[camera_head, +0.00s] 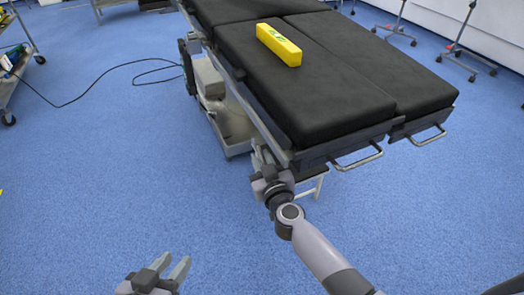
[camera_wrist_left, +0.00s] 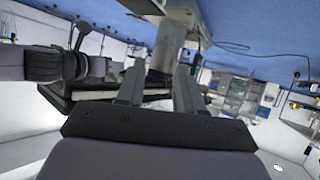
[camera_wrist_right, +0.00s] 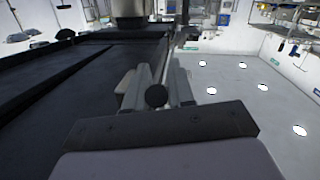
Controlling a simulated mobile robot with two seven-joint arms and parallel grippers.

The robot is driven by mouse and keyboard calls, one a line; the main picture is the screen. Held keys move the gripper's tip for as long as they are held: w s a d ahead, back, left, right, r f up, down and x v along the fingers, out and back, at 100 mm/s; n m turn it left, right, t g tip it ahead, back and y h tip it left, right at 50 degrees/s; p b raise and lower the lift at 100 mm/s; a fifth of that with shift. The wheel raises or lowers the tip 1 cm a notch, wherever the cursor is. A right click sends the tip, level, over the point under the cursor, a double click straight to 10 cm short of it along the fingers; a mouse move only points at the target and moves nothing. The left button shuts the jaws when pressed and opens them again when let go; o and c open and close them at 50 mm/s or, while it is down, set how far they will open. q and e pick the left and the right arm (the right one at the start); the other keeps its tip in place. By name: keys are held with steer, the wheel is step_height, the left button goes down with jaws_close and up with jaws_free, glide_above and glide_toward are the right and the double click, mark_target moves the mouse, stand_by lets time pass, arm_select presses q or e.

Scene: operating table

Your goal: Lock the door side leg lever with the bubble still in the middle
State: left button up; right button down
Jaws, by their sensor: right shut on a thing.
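A yellow spirit level (camera_head: 279,44) lies on the black padded operating table (camera_head: 310,105); its bubble is too small to make out. My right gripper (camera_head: 262,160) is at the table's near left corner, beside the side rail. In the right wrist view it is shut on a lever with a round black knob (camera_wrist_right: 156,96), between its fingers. The lever is mostly hidden by the gripper in the head view. My left gripper (camera_head: 172,268) is low at the bottom of the head view, apart from the table, with its fingers spread and empty; the left wrist view shows the gap (camera_wrist_left: 158,85).
The table's base (camera_head: 222,118) stands on the blue floor, with a black cable (camera_head: 120,70) running left. Metal handles (camera_head: 358,160) stick out at the table's near end. A cart (camera_head: 10,75) stands far left. The floor around my left gripper is clear.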

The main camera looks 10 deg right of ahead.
steer(key=shift+r+p, duration=0.3)
steer(key=shift+p, duration=0.3)
arm_select(q)
steer(key=shift+s+a+r+y, duration=0.1)
steer(key=shift+s+a+y, duration=0.1)
steer(key=shift+a, duration=0.25)
steer(key=shift+s+a+y, duration=0.2)
steer(key=shift+a, duration=0.2)
arm_select(e)
steer(key=shift+f+g, duration=0.15)
steer(key=shift+g, duration=0.15)
steer(key=c, duration=1.3)
jaws_free()
steer(key=shift+c, duration=0.2)
